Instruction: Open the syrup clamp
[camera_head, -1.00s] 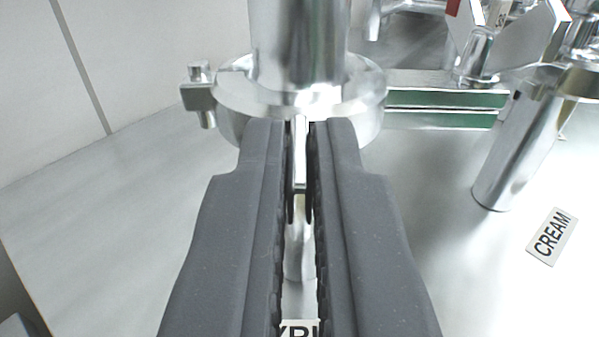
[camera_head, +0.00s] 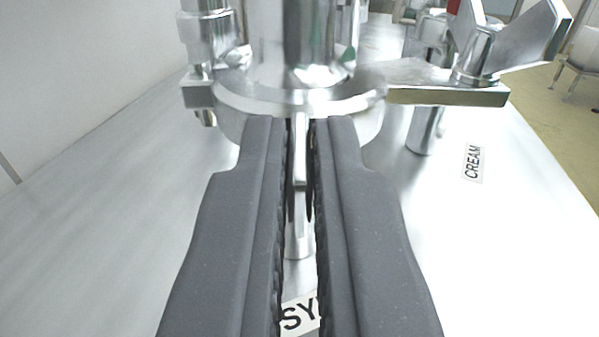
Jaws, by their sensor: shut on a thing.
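The syrup clamp (camera_head: 240,95) is a shiny metal ring around an upright pipe, with a pivot block on its left side. A flat metal arm (camera_head: 445,96) reaches right from the ring and carries a wing nut (camera_head: 500,45). My gripper (camera_head: 300,135) is just under the front of the ring. Its two dark grey fingers are shut on a narrow upright metal piece (camera_head: 300,150). The fingers partly hide this piece, so how it joins the clamp is unclear. A label beginning "SY" (camera_head: 298,315) lies below, partly covered by the fingers.
A "CREAM" label (camera_head: 473,163) lies on the metal table (camera_head: 520,220) at right, near another metal post (camera_head: 425,130). The table's right edge shows, with yellowish floor (camera_head: 575,130) beyond. A pale wall (camera_head: 80,60) stands at left. The table at left is bare.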

